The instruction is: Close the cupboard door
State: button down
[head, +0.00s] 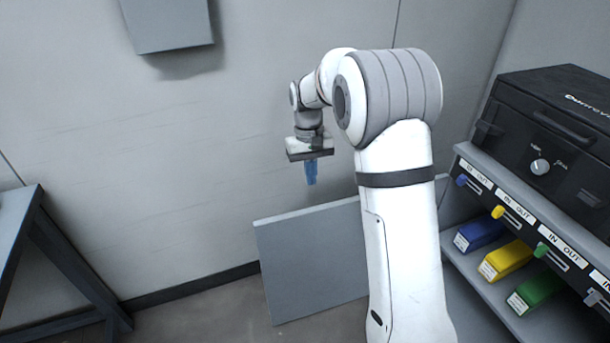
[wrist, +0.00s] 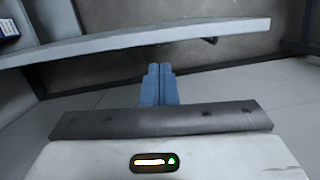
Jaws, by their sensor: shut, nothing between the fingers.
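The cupboard door (head: 310,265) is a flat grey panel standing open, swung out to the left of the cupboard (head: 470,150). Its top edge crosses the upper part of the wrist view (wrist: 150,38) as a long light grey bar. My gripper (head: 311,180) has blue fingers, shut with nothing between them. It points down above the door's top edge in the head view. In the wrist view the fingers (wrist: 159,72) are just below the door's edge in the picture; I cannot tell whether they touch it. My arm hides the door's hinge side in the head view.
The cupboard holds blue (head: 478,235), yellow (head: 505,260) and green (head: 536,291) bins, with a black case (head: 555,125) on top. A grey table (head: 30,215) stands at the left. A grey box (head: 168,22) hangs on the wall. Floor left of the door is clear.

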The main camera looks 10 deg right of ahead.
jog(key=w+a+p, duration=0.2)
jog(key=w+p, duration=0.2)
jog(key=w, duration=0.1)
jog(key=s+f+b, duration=0.2)
jog(key=s+f, duration=0.3)
jog(key=f, duration=0.4)
jog(key=shift+s+d+f+n+g, duration=0.25)
jog(key=shift+s+d+n+g, duration=0.05)
jog(key=shift+s+d+g, duration=0.1)
